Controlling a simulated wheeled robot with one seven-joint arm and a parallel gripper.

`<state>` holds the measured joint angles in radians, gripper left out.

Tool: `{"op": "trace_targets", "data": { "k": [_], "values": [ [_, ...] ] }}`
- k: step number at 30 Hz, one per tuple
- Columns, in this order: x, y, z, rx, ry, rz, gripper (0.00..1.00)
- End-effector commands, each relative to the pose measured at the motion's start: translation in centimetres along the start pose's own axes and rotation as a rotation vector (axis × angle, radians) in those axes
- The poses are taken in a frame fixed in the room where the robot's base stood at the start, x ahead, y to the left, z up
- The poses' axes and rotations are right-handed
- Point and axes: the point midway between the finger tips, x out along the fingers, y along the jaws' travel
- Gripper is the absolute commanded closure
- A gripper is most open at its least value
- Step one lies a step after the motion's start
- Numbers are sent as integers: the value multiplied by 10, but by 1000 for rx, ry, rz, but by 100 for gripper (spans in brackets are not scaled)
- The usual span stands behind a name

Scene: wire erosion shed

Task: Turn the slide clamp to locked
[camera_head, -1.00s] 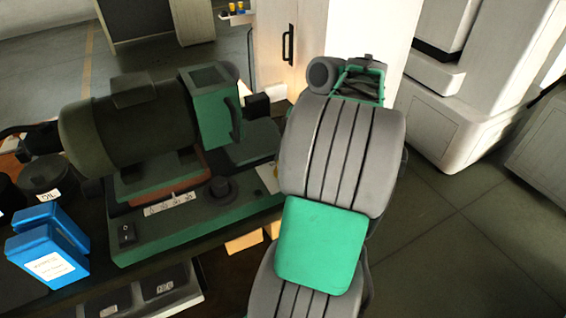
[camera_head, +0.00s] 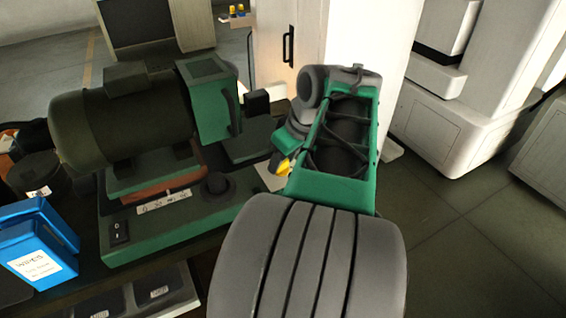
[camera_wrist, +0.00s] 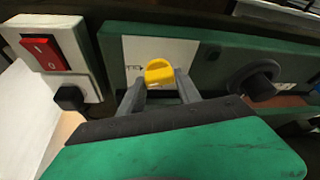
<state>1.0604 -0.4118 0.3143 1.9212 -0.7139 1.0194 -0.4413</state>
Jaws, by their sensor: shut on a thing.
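The slide clamp looks to be the small yellow handle (camera_wrist: 158,72) in the wrist view, in front of a white label plate on the green machine base. My gripper (camera_wrist: 158,84) is shut on this handle, one grey finger on each side. In the head view a bit of yellow (camera_head: 284,167) shows beside my wrist, and the fingers there are mostly hidden by my arm. Part of the plate's lettering shows left of the handle, too small to read. Which way the clamp is set cannot be told.
The green machine (camera_head: 150,235) carries a dark motor (camera_head: 120,125). A black knob (camera_wrist: 254,80) sits right of the handle, and a red switch (camera_wrist: 40,54) with a black plug (camera_wrist: 70,97) sits left. Blue boxes (camera_head: 35,245) stand at the left. Open floor lies at right.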

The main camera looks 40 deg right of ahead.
Motion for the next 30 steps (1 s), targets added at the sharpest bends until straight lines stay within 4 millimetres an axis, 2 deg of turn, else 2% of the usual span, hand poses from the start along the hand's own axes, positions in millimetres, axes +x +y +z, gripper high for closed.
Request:
{"op": "trace_targets", "data": {
  "k": [6, 15, 30],
  "values": [
    [2, -2, 0, 151, 2, 65, 100],
    [1, -2, -1, 284, 2, 119, 100],
    [0, -2, -1, 325, 1, 136, 100]
  ]
}}
